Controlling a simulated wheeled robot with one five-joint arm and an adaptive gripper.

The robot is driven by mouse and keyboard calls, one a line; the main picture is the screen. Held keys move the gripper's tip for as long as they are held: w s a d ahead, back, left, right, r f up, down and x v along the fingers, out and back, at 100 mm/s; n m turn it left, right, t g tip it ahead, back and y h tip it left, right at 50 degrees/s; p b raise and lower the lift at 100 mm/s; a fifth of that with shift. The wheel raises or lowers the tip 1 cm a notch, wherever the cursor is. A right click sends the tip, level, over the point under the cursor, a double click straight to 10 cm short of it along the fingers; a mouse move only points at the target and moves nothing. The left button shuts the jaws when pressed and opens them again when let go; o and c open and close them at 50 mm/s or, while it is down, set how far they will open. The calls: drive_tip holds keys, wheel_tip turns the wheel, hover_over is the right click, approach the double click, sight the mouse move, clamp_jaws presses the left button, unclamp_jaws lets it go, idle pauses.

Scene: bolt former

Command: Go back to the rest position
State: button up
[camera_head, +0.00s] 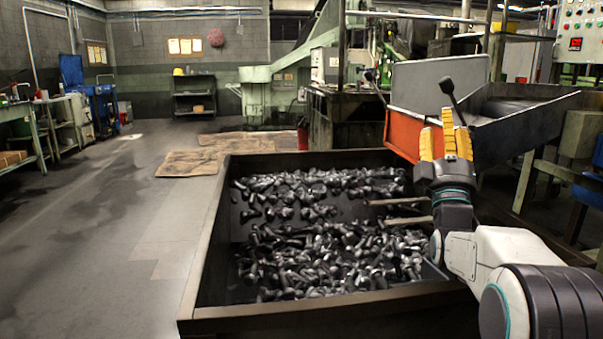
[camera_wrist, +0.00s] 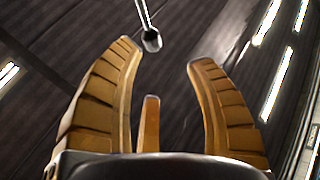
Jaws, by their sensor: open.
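My gripper (camera_head: 445,128) is raised above the right side of the bolt bin, its yellow fingers pointing up. In the wrist view my gripper (camera_wrist: 163,54) is open, its fingers spread with nothing between them. A dark rod with a rounded knob (camera_head: 447,86) shows just above the fingers. In the wrist view this knob (camera_wrist: 151,40) is beyond the fingertips, near the left one, and looks apart from them. What the rod is fixed to is hidden.
A large metal bin (camera_head: 203,262) full of dark bolts (camera_head: 325,255) stands in front. An orange-sided chute (camera_head: 402,132) is behind my gripper. A control panel (camera_head: 583,30) is at the upper right. The floor (camera_head: 105,240) on the left is open.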

drive_tip(key=s+a+r+m+g+y+p, duration=0.2)
drive_tip(key=s+a+r+g+y+p, duration=0.5)
drive_tip(key=p, duration=1.4)
drive_tip(key=s+a+f+m+g+p, duration=0.1)
drive_tip(key=s+a+g+p, duration=0.2)
drive_tip(key=s+g+p, duration=0.4)
drive_tip(key=s+a+f+m+g+p, duration=0.1)
drive_tip(key=s+a+g+p, duration=0.3)
drive_tip(key=s, duration=1.7)
drive_tip(key=m+g+p, duration=0.1)
drive_tip(key=g+p, duration=0.3)
drive_tip(key=p, duration=0.4)
drive_tip(key=shift+s+a, duration=0.2)
drive_tip(key=shift+s, duration=0.05)
drive_tip(key=shift+f, duration=0.1)
